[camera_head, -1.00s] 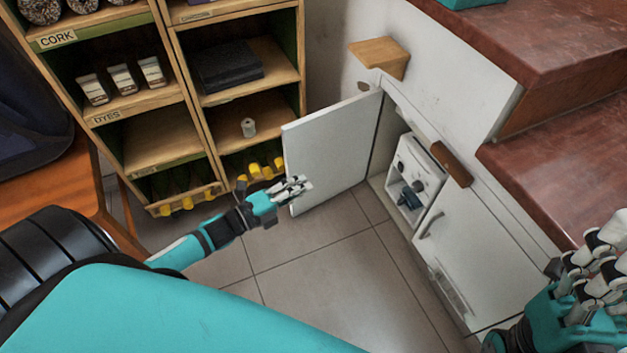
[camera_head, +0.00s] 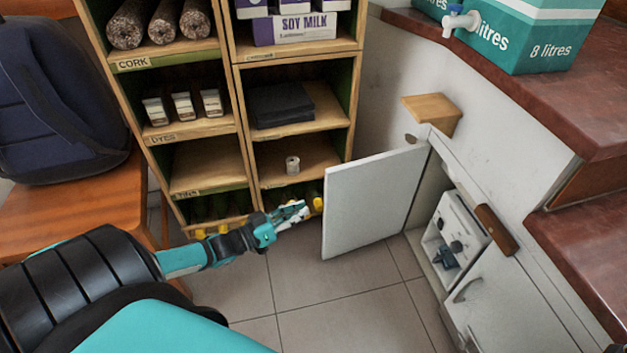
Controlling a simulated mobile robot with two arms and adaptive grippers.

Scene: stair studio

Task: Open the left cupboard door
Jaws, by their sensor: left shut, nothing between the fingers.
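The left cupboard door (camera_head: 368,200) is a white panel. It stands swung wide open from the cupboard under the stairs, toward the shelf unit. Inside the opening a white box with dark knobs (camera_head: 452,236) shows. My left gripper (camera_head: 300,209) is shut and empty, to the left of the door's free edge with a small gap between them. The right cupboard door (camera_head: 510,300) is closed, with a grey handle (camera_head: 466,288). My right gripper is out of view.
A wooden shelf unit (camera_head: 236,130) stands behind my left gripper. A backpack (camera_head: 55,110) sits on a wooden chair (camera_head: 85,205) at left. Brown stair treads (camera_head: 590,240) are at right, with a teal box (camera_head: 530,40) above. Tiled floor (camera_head: 330,310) is free in front.

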